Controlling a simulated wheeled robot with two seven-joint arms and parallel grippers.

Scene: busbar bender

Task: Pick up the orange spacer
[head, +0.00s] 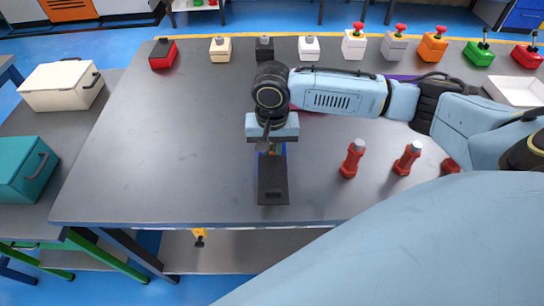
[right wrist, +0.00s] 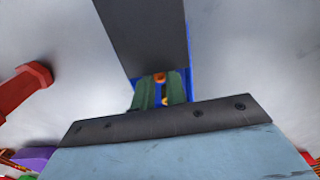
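A small orange piece, likely the orange spacer (right wrist: 160,77), shows in the right wrist view at the tips of the two dark green fingers of my right gripper (right wrist: 161,90). It spans about the width of the narrow gap between them. I cannot tell whether the fingers touch it. In the head view my right gripper (head: 271,148) points down at the far end of a dark plate with blue sides (head: 273,182). The spacer is mostly hidden there by the gripper. My left gripper is not in view.
A row of coloured switch boxes (head: 354,44) lines the far edge. A white tray (head: 515,91) is at right. The table's left half is clear.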

